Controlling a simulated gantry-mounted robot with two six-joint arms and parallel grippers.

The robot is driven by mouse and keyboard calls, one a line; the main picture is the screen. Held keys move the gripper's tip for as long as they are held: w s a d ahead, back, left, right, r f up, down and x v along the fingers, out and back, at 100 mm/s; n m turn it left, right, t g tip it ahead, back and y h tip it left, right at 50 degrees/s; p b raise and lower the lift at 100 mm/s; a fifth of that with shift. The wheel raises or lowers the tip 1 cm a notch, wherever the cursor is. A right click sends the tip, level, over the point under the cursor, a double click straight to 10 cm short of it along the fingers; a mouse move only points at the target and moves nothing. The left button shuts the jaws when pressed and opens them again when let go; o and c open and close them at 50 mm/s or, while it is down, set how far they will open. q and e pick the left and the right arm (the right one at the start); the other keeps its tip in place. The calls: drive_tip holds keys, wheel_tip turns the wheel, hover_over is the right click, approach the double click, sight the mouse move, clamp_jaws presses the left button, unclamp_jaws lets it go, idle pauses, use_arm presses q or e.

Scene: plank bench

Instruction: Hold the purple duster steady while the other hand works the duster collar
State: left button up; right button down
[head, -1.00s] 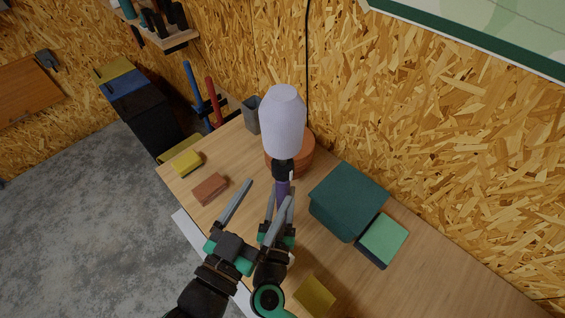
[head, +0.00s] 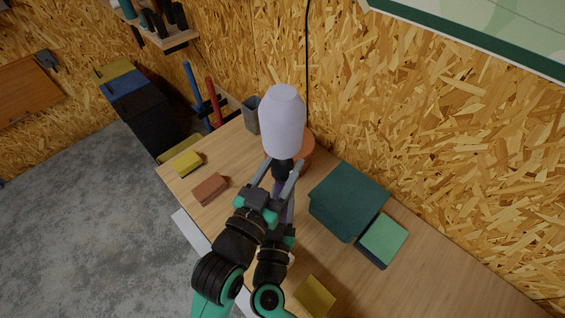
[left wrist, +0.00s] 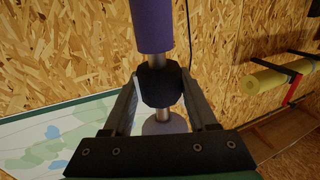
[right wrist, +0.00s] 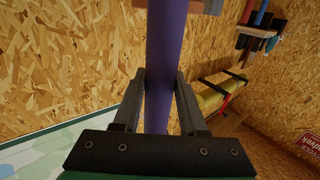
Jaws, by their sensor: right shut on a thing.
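The duster stands roughly upright, its pale head (head: 282,122) uppermost in the head view. The dark duster collar (left wrist: 160,86) sits on a metal rod between the pale head and the purple handle (left wrist: 151,25). My right gripper (right wrist: 161,78) is shut on the purple duster's handle (right wrist: 164,60), with one finger on each side. In the head view it is largely hidden behind my left arm. My left gripper (head: 283,166) is at the collar, fingers spread on either side of it (left wrist: 160,78). It looks open; contact with the collar is hard to tell.
The bench holds a dark green box (head: 347,200), a green-topped block (head: 383,239), a red-brown block (head: 209,189), yellow blocks (head: 187,163) (head: 315,295) and a grey cup (head: 251,115). An orange round thing (head: 307,150) is partly hidden behind the duster. The chipboard wall (head: 430,120) stands close behind.

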use_arm(q)
drive_tip(key=c, duration=0.6)
drive_tip(key=shift+w+a+f+m+g+h, duration=0.1)
drive_tip(key=shift+m+g+h, duration=0.4)
drive_tip(key=shift+h, duration=0.25)
drive_tip(key=shift+w+a+f+m+g+h, duration=0.1)
drive_tip(key=shift+m+g+h, duration=0.35)
drive_tip(key=shift+h, duration=0.3)
drive_tip(key=shift+s+d+r+m+g+h, duration=0.1)
drive_tip(key=shift+m+g+h, duration=1.05)
drive_tip(key=shift+m+h, duration=0.15)
drive_tip(key=o, duration=1.2)
drive_tip(key=shift+o, duration=0.9)
drive_tip(key=shift+s+d, duration=0.1)
